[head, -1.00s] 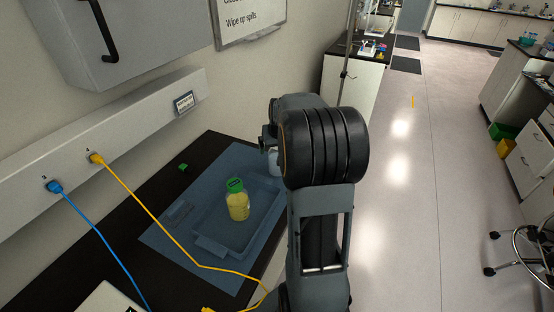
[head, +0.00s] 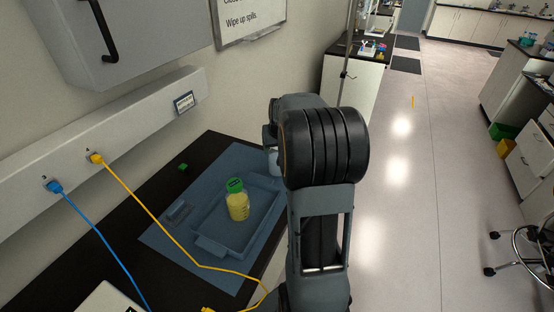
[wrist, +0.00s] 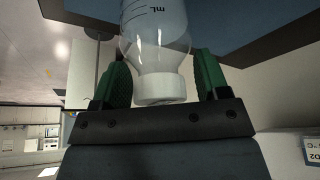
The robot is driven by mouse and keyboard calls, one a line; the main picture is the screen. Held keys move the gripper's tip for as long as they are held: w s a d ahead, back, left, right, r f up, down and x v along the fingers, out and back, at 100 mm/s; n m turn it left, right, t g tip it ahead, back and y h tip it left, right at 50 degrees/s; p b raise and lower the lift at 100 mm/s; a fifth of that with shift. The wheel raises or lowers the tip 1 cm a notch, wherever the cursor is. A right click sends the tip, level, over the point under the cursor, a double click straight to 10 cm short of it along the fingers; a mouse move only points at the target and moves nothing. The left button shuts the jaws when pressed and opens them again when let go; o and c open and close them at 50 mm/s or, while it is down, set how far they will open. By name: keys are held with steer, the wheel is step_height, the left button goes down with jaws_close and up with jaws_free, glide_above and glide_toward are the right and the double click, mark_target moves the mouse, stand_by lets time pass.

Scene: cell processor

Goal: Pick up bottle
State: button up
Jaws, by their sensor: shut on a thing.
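A clear bottle (wrist: 157,45) with a white cap and mL marks sits between the green fingers of my gripper (wrist: 162,75) in the wrist view. My gripper is shut on this bottle, near the cap end. In the head view a small part of the clear bottle (head: 273,161) shows beside my arm, above the far right end of the tray area; the rest is hidden by my arm. A second bottle (head: 238,206), with yellow contents and a green cap, stands upright in the blue tray (head: 209,246), apart from my gripper.
The tray lies on a blue mat (head: 160,237) on a black bench (head: 84,254). A small green object (head: 183,167) lies behind the mat. A yellow cable (head: 141,205) crosses the mat's left side, and a blue cable (head: 100,235) hangs over the bench. The wall borders the bench.

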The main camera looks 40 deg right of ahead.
steer(key=shift+r, duration=0.5)
step_height(320, 180, up, 2)
steer(key=shift+r, duration=0.15)
steer(key=s+d+r+b, duration=0.1)
steer(key=s+r+b, duration=0.1)
steer(key=s+r, duration=0.7)
steer(key=s, duration=0.5)
steer(key=shift+r+b, duration=0.4)
